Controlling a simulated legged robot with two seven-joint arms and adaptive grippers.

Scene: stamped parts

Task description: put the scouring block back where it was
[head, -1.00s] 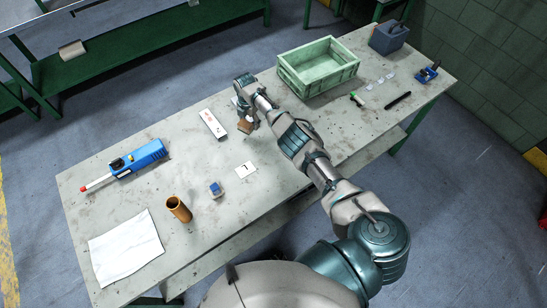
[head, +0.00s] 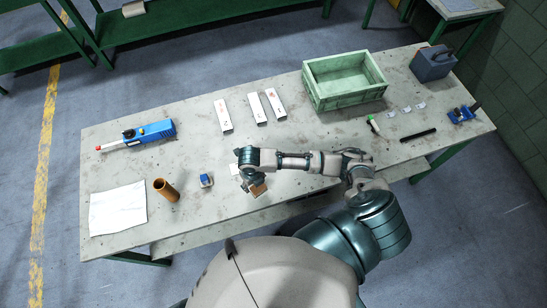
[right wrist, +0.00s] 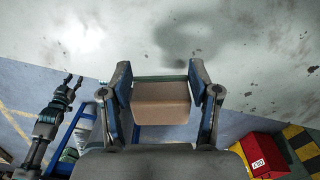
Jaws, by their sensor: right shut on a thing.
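The scouring block (head: 258,189) is a small brown block. In the right wrist view it shows as a brown block (right wrist: 161,102) with a thin green layer on its far edge. My right gripper (head: 254,184) is shut on it, one finger on each side, and holds it over the front part of the table. A white card (head: 235,170) lies on the table beside the gripper, partly hidden by it. My left gripper (right wrist: 73,80) shows small at the left of the right wrist view, its fingers apart and empty. It is not in the head view.
The grey table (head: 330,140) holds three white boxes (head: 255,108), a green crate (head: 345,80), a blue tool (head: 150,133), a brown cup (head: 166,190), a small blue-and-white item (head: 206,180) and a white sheet (head: 118,208). The middle is mostly clear.

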